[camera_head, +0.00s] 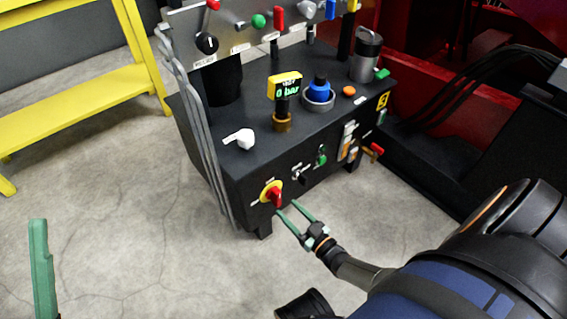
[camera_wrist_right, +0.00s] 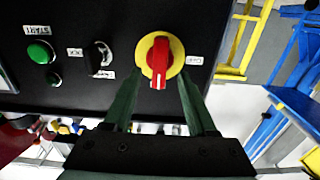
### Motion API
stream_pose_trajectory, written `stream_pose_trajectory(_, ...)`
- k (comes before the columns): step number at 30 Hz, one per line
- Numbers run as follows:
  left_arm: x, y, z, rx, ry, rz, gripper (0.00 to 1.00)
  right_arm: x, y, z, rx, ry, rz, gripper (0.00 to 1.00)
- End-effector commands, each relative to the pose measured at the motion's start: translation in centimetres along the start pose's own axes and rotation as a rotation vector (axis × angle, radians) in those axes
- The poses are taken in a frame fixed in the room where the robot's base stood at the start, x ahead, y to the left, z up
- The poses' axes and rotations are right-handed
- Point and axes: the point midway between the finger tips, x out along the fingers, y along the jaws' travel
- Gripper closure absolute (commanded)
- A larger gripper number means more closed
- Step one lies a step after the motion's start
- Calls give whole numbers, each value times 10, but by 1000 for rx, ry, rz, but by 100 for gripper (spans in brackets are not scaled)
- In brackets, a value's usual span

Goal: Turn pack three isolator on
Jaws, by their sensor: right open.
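The isolator is a red rotary handle on a yellow disc (camera_head: 272,194), low on the front left of the black cabinet. It also shows in the right wrist view (camera_wrist_right: 159,60), its handle lying about vertical in that picture, with small labels to either side. My right gripper (camera_head: 287,208) is open, its two green fingers just in front of and below the handle. In the right wrist view the fingers (camera_wrist_right: 158,84) point at the disc with the handle between their lines; I see no clear contact. One green finger of my left gripper (camera_head: 40,265) shows at the lower left.
The black cabinet (camera_head: 225,165) carries a white lever (camera_head: 240,138), a gauge reading 0 bar (camera_head: 286,84), a blue knob (camera_head: 319,88) and a yellow "3" label (camera_head: 382,99). A green START button (camera_wrist_right: 40,52) is on the same face. Grey pipes (camera_head: 205,150) run down its left side.

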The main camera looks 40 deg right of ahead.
Motion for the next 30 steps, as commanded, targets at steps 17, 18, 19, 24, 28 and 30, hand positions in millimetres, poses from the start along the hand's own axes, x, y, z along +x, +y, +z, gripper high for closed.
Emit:
stream_pose_trajectory(17, 11, -9, -14, -5, 16, -2, 50, -84, 0, 0, 0, 0, 0, 43)
stream_pose_trajectory(18, 11, -9, -14, -5, 16, -2, 50, -84, 0, 0, 0, 1, 0, 43)
stream_pose_trajectory(19, 11, -9, -14, -5, 16, -2, 50, -84, 0, 0, 0, 1, 0, 43)
stream_pose_trajectory(24, 11, -8, -14, -6, 16, -2, 50, -84, 0, 0, 0, 1, 0, 43)
stream_pose_trajectory(28, 11, -8, -14, -6, 15, -2, 50, -84, 0, 0, 0, 0, 0, 43)
stream_pose_trajectory(30, 11, -8, -14, -6, 15, -2, 50, -84, 0, 0, 0, 0, 0, 43)
